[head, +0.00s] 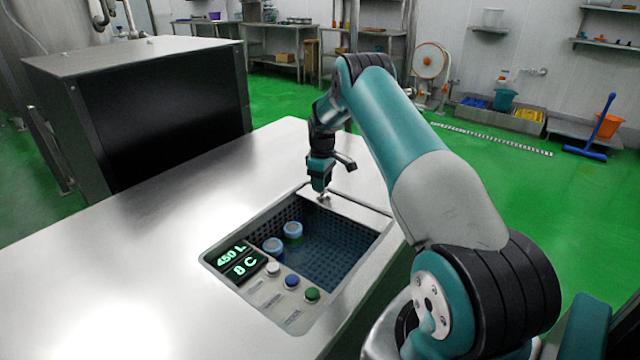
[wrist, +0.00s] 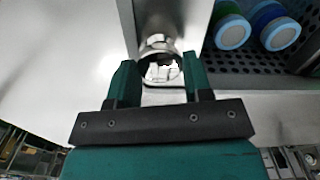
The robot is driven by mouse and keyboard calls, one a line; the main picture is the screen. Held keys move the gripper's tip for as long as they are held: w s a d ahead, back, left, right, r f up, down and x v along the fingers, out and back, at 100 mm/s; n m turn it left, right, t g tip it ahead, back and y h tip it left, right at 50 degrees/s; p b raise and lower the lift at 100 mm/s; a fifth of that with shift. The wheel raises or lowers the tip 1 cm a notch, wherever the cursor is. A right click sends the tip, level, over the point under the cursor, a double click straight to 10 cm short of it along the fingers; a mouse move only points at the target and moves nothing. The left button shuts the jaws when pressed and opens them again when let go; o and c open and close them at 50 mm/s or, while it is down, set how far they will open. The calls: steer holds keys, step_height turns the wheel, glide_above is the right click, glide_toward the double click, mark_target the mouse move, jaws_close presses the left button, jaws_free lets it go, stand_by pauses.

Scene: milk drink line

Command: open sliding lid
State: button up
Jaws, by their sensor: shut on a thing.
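The sliding lid (head: 348,210) is a pale metal panel at the far end of a recessed compartment in the steel counter. Most of the compartment is uncovered. The lid's small metal knob (head: 323,198) stands near its left end; the knob (wrist: 160,45) also shows in the wrist view, between the fingers. My gripper (head: 321,188) points down at the lid and is shut on the knob; its two green fingers (wrist: 160,78) lie on either side of it. The fingertips' exact contact is hard to see.
The compartment (head: 345,255) has perforated dark walls and holds two blue-and-white capped containers (head: 273,246). A display (head: 240,260) and several buttons (head: 291,282) sit at its near edge. A dark steel cabinet (head: 150,115) stands at the left. The counter top (head: 130,260) is otherwise clear.

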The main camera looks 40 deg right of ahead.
steer(key=o, duration=1.3)
step_height(320, 180, up, 17)
steer(key=shift+r, duration=0.2)
